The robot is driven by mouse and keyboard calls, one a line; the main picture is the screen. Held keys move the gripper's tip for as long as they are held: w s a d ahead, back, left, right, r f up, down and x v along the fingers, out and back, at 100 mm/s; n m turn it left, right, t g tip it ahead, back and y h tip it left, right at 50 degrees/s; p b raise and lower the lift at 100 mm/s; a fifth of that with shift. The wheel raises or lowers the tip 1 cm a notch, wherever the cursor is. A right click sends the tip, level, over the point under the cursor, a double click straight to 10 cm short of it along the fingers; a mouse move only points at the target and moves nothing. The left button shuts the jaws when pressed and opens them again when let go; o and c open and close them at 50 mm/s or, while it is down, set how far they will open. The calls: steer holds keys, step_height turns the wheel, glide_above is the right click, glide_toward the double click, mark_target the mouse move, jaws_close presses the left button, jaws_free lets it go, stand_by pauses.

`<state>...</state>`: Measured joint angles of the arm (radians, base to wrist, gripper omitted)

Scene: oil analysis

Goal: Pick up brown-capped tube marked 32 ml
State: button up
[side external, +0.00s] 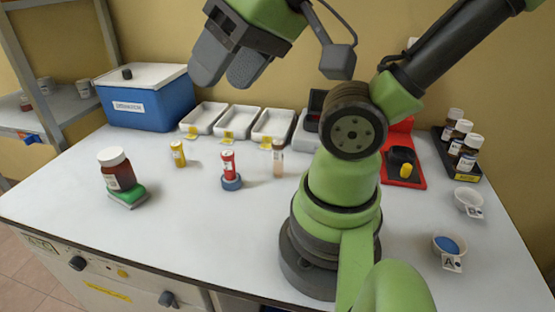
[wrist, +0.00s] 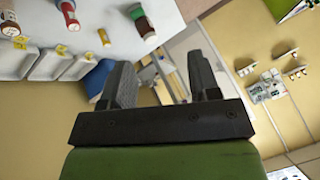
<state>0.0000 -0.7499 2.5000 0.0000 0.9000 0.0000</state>
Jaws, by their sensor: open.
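A slim pale tube with a brownish cap (side external: 278,157) stands upright on the white bench, in front of the rightmost white tray. It also shows at the left edge of the wrist view (wrist: 9,24). Its volume marking is too small to read. A red tube (side external: 228,164) in a blue round base and a small yellow tube (side external: 178,153) stand to its left. My gripper (side external: 228,70) is open and empty, high above the bench and up-left of the brown-capped tube. In the wrist view its fingers (wrist: 160,75) are apart with nothing between them.
Several labelled white trays (side external: 240,122) and a blue box (side external: 150,100) line the back. A brown jar (side external: 117,172) stands on a green-topped block at left. Cups (side external: 449,247), a red stand (side external: 412,178) and a bottle rack (side external: 475,174) are at right. The front-left bench is clear.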

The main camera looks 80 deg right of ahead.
steer(key=shift+o, duration=0.2)
steer(key=g+h, duration=0.2)
steer(key=g, duration=0.5)
glide_toward(278, 155)
steer(key=shift+w+d+f, duration=0.4)
steer(key=shift+d+f, duration=0.1)
step_height(278, 155, down, 4)
steer(key=shift+s+f, duration=0.1)
steer(key=shift+d+f, duration=0.2)
steer(key=shift+f, duration=2.75)
steer(key=c, duration=0.9)
steer(key=shift+r, duration=0.1)
steer(key=shift+c, duration=0.2)
